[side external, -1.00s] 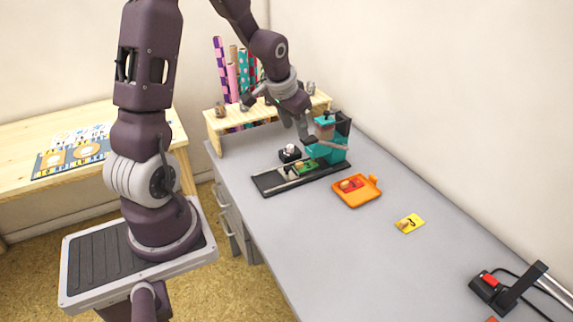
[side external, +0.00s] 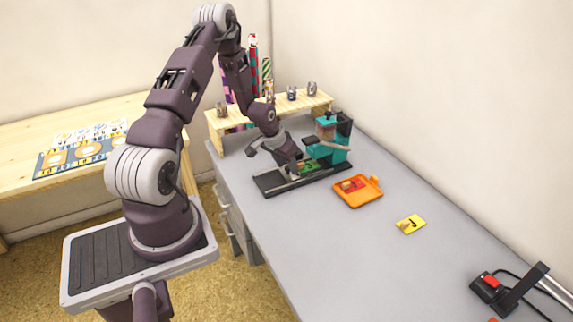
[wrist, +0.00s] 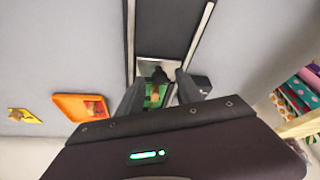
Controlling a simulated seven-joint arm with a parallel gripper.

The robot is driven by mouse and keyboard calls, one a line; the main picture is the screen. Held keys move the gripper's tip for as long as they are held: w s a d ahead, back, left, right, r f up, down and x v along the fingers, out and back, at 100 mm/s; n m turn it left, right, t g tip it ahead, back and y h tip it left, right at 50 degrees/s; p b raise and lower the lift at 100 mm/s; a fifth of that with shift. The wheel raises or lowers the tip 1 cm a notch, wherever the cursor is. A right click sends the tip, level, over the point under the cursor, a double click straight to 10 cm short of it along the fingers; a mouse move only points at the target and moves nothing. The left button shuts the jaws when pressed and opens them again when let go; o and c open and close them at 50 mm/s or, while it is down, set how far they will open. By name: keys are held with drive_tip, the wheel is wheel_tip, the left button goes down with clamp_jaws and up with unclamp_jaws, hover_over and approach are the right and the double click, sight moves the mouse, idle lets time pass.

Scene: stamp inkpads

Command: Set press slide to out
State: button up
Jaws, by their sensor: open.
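The teal press (side external: 336,152) stands at the back end of a black base (side external: 268,185) with two pale rails. The slide carries a green pad (side external: 309,168), close in front of the press body. In the wrist view the slide's silver plate (wrist: 148,67) sits between the rails, with a dark knob (wrist: 160,75) on it and the green pad (wrist: 153,98) behind. My gripper (side external: 293,174) is low over the slide. It is open, its fingers on either side of the knob; whether they touch it I cannot tell.
An orange inkpad tray (side external: 353,199) lies right of the press, with a yellow card (side external: 410,224) farther right. A wooden rack (side external: 232,120) stands behind. The track's front end is bare.

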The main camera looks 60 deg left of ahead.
clamp_jaws()
idle(1.3)
